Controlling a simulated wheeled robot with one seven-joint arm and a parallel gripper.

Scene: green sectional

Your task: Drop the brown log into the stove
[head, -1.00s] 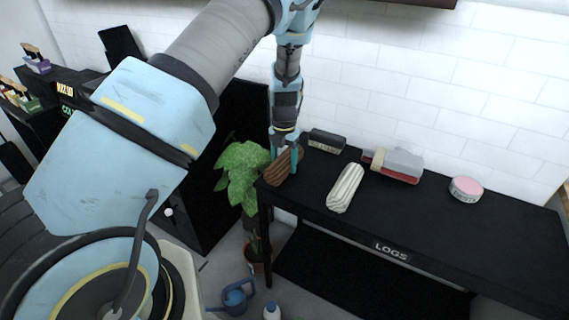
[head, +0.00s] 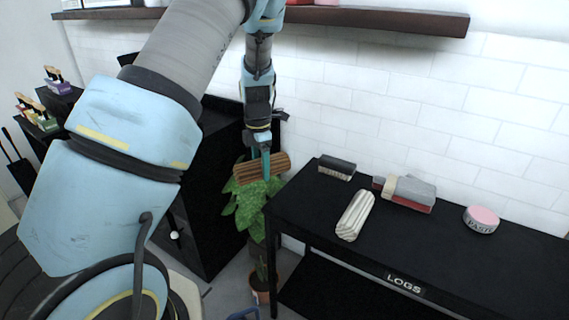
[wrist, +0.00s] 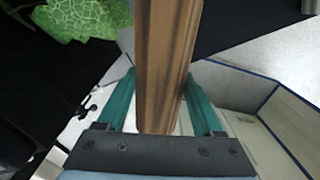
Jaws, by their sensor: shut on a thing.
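The brown log (head: 247,172) is a ridged wooden piece held up in the air, left of the black table's end and above the green plant. My gripper (head: 266,163) is shut on it. In the wrist view the log (wrist: 162,50) runs between the two teal fingers of my gripper (wrist: 161,90). A black box-like body (head: 205,195) with a pale round knob stands left of the log; it looks like the stove. My arm covers part of it, and no opening can be made out.
The black table (head: 480,262) labelled LOGS carries a pale log (head: 355,215), a dark brush-like block (head: 337,168), a grey-and-red bundle (head: 408,192) and a pink-topped tin (head: 481,219). A potted plant (head: 250,210) stands between the table and black body. A wooden shelf (head: 400,20) hangs above.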

